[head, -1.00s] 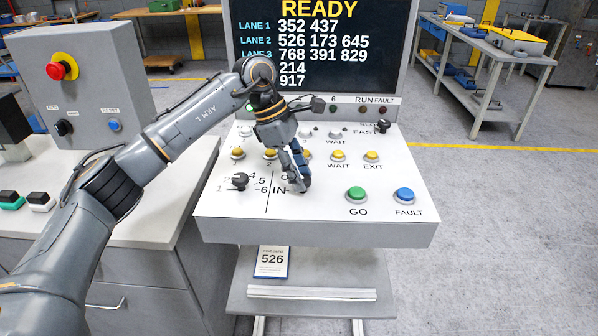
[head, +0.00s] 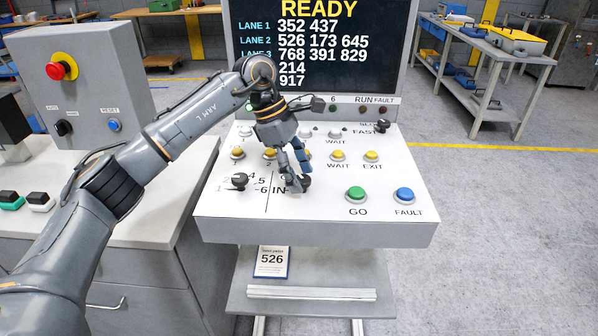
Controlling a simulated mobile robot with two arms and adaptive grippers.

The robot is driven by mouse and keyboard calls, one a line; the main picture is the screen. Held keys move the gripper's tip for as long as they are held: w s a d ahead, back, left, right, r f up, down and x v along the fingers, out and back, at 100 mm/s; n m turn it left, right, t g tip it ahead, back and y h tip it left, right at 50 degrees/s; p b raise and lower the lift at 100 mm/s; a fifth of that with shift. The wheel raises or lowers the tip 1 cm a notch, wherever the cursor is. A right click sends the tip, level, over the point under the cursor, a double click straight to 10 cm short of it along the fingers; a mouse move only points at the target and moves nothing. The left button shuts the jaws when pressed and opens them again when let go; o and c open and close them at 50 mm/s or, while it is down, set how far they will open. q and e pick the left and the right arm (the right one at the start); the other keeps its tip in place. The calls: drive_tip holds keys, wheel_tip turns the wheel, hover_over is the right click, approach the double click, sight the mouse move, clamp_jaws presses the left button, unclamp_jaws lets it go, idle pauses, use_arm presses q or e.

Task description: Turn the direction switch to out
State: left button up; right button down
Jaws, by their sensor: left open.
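The direction switch (head: 305,181) is a black knob on the sloped white control panel (head: 315,222), beside the printed word IN. The other label above it is mostly hidden by my gripper. My left gripper (head: 299,178) is open, pointing down at the knob, with its fingers at the knob's left and upper side. I cannot tell whether the fingers touch it. The knob's exact pointing direction is partly hidden. My right gripper is not in view.
A second black knob (head: 239,181) sits left on the panel. A green GO button (head: 356,195) and a blue FAULT button (head: 404,196) are to the right. Several yellow buttons lie behind. The screen (head: 318,48) reads READY. A grey box with a red stop button (head: 62,71) stands left.

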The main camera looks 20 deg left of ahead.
use_arm(q)
drive_tip(key=v, duration=1.2)
drive_tip(key=shift+f, duration=0.1)
